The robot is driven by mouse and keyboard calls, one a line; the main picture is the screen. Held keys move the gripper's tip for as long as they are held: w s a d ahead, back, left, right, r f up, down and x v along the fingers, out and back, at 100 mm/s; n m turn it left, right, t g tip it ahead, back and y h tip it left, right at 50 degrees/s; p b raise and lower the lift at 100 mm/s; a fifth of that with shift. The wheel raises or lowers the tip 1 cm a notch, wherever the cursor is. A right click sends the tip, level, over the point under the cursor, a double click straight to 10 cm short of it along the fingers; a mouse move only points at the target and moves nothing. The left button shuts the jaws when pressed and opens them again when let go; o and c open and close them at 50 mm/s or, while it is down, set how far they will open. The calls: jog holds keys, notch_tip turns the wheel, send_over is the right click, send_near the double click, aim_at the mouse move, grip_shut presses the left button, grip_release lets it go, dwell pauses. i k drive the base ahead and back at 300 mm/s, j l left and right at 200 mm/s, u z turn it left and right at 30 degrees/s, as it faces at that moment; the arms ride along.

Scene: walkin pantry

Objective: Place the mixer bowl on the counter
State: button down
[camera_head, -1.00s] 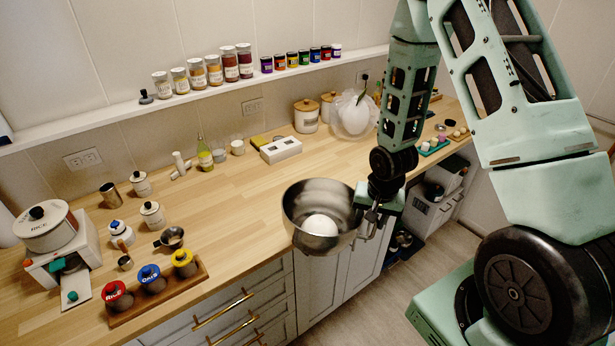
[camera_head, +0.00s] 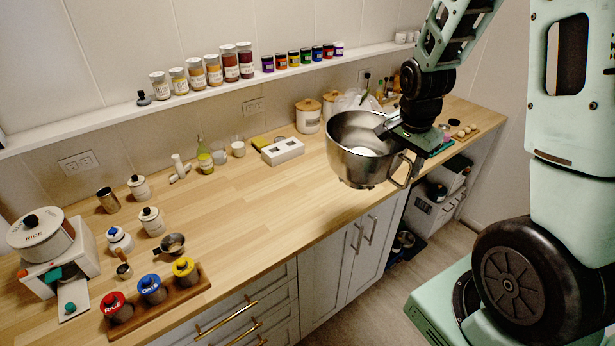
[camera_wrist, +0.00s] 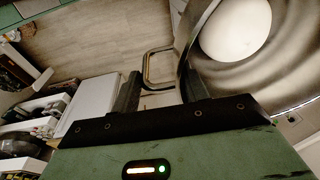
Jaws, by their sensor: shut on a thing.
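The mixer bowl (camera_head: 345,165) is a shiny steel bowl with a side handle (camera_head: 407,172) and a round white thing (camera_wrist: 235,30) inside. My gripper (camera_head: 392,132) is shut on the bowl at its right side, near the rim and handle. The bowl is nearly upright over the front part of the wooden counter (camera_head: 245,210). It seems a little above the surface, but I cannot tell the gap. In the wrist view, the bowl wall (camera_wrist: 186,50) rises by the right finger and the handle loop (camera_wrist: 158,68) shows between the fingers.
Canisters (camera_head: 308,116) and a clear plastic-looking thing (camera_head: 350,103) stand behind the bowl. A white box (camera_head: 283,151) is to its left. The middle of the counter is clear. A spice rack (camera_head: 155,300) lies front left.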

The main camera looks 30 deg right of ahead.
aim_at(318, 184)
jog(key=i, duration=0.85)
